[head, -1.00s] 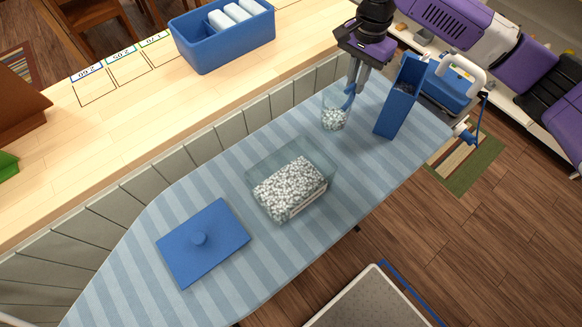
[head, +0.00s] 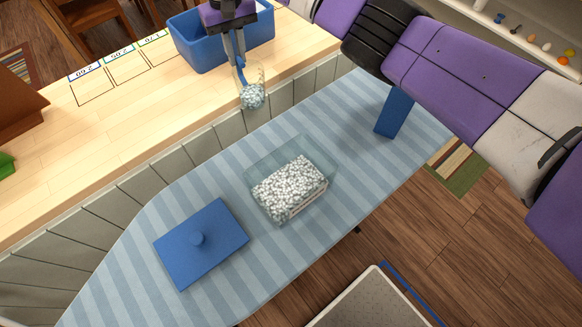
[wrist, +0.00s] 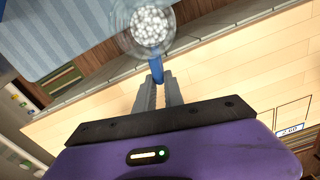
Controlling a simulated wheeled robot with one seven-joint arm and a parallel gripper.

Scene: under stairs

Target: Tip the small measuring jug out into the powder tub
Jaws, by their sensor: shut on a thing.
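The small measuring jug (head: 252,95) is clear with a blue handle and holds white-grey granules. My gripper (head: 239,62) is shut on its handle and holds it in the air, in the picture over the near edge of the wooden counter. The jug looks roughly upright. In the wrist view the jug (wrist: 150,27) sits just beyond my fingertips (wrist: 157,82), granules inside. The powder tub (head: 290,187), a clear box with similar granules, stands open on the striped ironing board, below and right of the jug in the head view.
A blue upright container (head: 394,112) stands at the right, partly hidden by my arm.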

